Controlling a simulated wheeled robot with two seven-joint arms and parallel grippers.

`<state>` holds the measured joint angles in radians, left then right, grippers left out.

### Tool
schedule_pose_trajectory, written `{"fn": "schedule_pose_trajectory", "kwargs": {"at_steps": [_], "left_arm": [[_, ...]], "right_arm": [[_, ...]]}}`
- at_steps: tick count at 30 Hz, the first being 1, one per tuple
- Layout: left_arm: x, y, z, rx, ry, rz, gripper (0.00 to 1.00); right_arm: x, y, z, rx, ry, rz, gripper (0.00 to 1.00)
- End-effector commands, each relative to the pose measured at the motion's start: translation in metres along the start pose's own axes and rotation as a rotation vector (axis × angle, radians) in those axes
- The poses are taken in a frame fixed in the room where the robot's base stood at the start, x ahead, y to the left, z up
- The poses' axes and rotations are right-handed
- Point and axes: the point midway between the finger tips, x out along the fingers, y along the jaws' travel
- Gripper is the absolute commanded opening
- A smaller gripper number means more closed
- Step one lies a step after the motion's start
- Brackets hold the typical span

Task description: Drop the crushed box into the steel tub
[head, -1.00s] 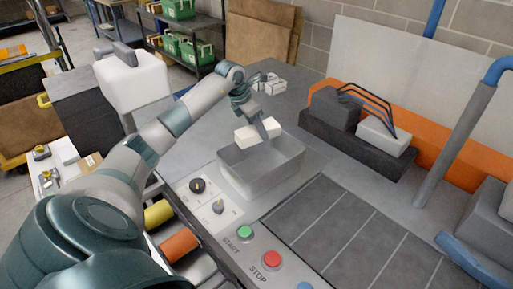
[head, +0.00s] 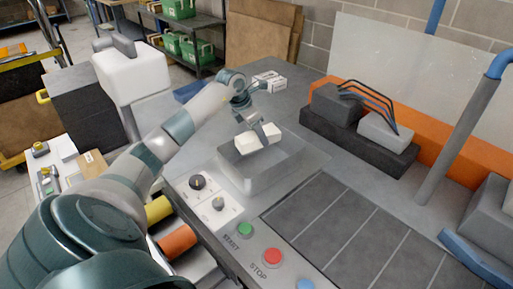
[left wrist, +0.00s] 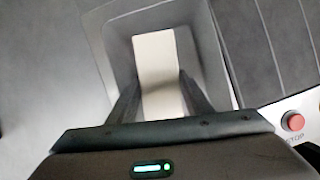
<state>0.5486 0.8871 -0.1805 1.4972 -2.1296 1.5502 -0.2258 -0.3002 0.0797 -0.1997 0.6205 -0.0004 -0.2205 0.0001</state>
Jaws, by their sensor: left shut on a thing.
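A cream-white box (head: 249,144) is held in my left gripper (head: 262,137), which is shut on it. The box is over the grey steel tub (head: 272,176), near its far rim. In the left wrist view the box (left wrist: 157,62) sits between the two fingers (left wrist: 160,100), with the tub's wall (left wrist: 110,30) around and below it. I cannot tell whether the box touches the tub. Any crushing of the box is too small to make out. My right gripper is not in view.
The tub stands on a grey worktop beside a control panel (head: 217,204) with knobs and a red stop button (head: 271,256). A grey slatted surface (head: 350,235) is to the right. A small white carton (head: 270,82) lies behind. Dark blocks (head: 355,140) stand at right.

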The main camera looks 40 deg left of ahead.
Motion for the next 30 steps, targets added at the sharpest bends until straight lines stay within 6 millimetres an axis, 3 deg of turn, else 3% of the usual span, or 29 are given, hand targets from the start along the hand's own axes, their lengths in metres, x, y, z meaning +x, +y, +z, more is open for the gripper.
{"fn": "schedule_pose_trajectory", "kwargs": {"at_steps": [6,17,18,20,30], "left_arm": [[0.015,0.0,-0.006,-0.002,-0.001,-0.001,0.2],[0.016,0.0,-0.007,-0.001,-0.001,0.0,0.2],[0.016,0.0,-0.007,-0.001,-0.001,0.0,0.5],[0.016,0.0,-0.007,-0.001,-0.001,0.0,0.64],[0.016,0.0,-0.007,-0.001,0.0,0.0,0.67]], "right_arm": [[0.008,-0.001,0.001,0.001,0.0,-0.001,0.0],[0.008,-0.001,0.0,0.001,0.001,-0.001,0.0],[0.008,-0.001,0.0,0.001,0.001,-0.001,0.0],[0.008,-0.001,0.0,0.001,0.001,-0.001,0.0],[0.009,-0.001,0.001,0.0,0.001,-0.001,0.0]]}}
